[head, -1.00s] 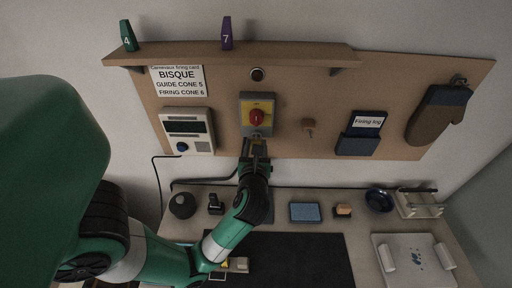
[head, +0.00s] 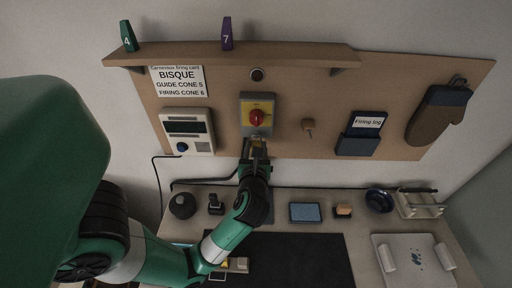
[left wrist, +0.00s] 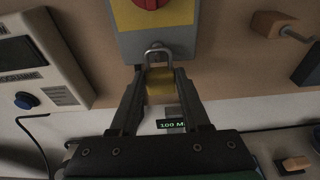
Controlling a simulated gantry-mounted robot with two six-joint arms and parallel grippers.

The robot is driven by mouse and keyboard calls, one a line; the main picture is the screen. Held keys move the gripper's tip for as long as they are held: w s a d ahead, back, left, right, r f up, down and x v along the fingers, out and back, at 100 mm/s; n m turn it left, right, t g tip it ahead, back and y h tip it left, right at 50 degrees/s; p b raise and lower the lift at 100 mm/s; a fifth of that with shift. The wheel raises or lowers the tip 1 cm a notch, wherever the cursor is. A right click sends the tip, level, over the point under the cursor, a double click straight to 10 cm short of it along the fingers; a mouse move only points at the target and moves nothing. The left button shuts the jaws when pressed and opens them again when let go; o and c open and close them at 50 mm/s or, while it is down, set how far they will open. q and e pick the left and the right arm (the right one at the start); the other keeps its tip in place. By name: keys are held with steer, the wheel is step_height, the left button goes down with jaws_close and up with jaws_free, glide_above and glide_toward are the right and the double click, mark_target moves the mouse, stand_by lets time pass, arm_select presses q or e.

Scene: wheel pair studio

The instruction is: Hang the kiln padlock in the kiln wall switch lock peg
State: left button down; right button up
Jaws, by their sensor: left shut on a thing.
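The brass kiln padlock (left wrist: 160,86) is held upright between the fingers of my left gripper (left wrist: 158,96), with its steel shackle pointing up. In the left wrist view the shackle overlaps the lower edge of the grey and yellow kiln wall switch (left wrist: 160,38), which has a red knob. I cannot tell whether the shackle is around a peg; the lock peg is not clear. In the head view my left gripper (head: 255,150) is just below the switch (head: 257,115), with the padlock (head: 259,141) at its tips. My right gripper is not in view.
A control box (head: 187,131) is left of the switch on the board, and a small wooden peg (head: 308,125) is to its right. A shelf (head: 240,56) runs above.

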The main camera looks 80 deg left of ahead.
arm_select(q)
steer(key=shift+c, duration=1.5)
jaws_free()
steer(key=b+v, duration=0.1)
steer(key=v, duration=1)
steer(key=shift+d+b, duration=0.3)
steer(key=shift+b, duration=0.05)
steer(key=shift+s, duration=0.1)
